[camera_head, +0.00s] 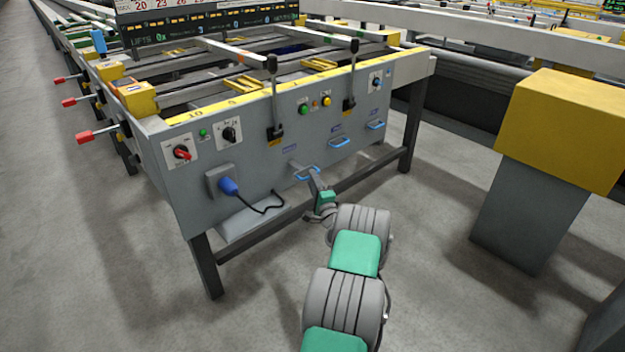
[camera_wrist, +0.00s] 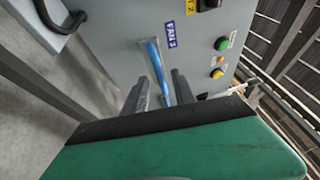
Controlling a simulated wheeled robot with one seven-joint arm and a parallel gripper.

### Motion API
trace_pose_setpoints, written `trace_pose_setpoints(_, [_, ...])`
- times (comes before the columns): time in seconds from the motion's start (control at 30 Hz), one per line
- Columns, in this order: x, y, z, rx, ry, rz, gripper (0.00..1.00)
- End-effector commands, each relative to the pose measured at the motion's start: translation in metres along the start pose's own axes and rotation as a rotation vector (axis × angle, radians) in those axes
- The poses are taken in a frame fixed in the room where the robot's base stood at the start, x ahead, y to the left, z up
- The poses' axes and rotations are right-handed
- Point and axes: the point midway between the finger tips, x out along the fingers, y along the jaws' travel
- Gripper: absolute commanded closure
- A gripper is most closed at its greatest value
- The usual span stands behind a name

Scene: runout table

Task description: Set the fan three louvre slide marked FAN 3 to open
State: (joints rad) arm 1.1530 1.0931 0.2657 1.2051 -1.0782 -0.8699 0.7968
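The blue bar handle of the fan three slide (camera_wrist: 157,68) is on the grey front panel, beside a blue label reading FAN 3 (camera_wrist: 170,34) in the wrist view. In the head view this handle (camera_head: 306,174) is the nearest of three blue handles, low on the panel. My gripper (camera_wrist: 162,82) is at the handle, with its fingers apart and the bar running between them. It also shows in the head view (camera_head: 312,178), small and partly hidden by the wrist. I cannot tell whether either finger touches the bar.
Two more blue handles (camera_head: 338,143) (camera_head: 375,126) sit to the right. A blue plug (camera_head: 229,187) with a black cable is at the left. A yellow-topped post (camera_head: 566,125) stands at the right.

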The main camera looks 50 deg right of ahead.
Motion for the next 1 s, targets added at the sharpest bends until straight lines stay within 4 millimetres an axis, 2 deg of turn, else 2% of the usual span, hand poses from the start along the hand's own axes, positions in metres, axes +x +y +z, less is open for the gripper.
trace_pose_setpoints(0.2, [-0.045, -0.002, -0.001, 0.004, 0.005, 0.002, 0.68])
trace_pose_setpoints(0.3, [-0.06, -0.002, -0.001, 0.002, 0.004, 0.002, 0.68])
trace_pose_setpoints(0.43, [-0.067, -0.001, 0.0, 0.002, 0.002, 0.0, 0.68])
trace_pose_setpoints(0.77, [-0.067, -0.001, 0.001, 0.0, -0.001, 0.0, 0.68])
trace_pose_setpoints(0.87, [-0.056, -0.016, 0.018, -0.03, -0.041, 0.014, 0.68])
trace_pose_setpoints(0.97, [-0.033, -0.05, 0.068, -0.114, -0.154, 0.058, 0.68])
trace_pose_setpoints(1.0, [-0.024, -0.067, 0.097, -0.164, -0.218, 0.086, 0.68])
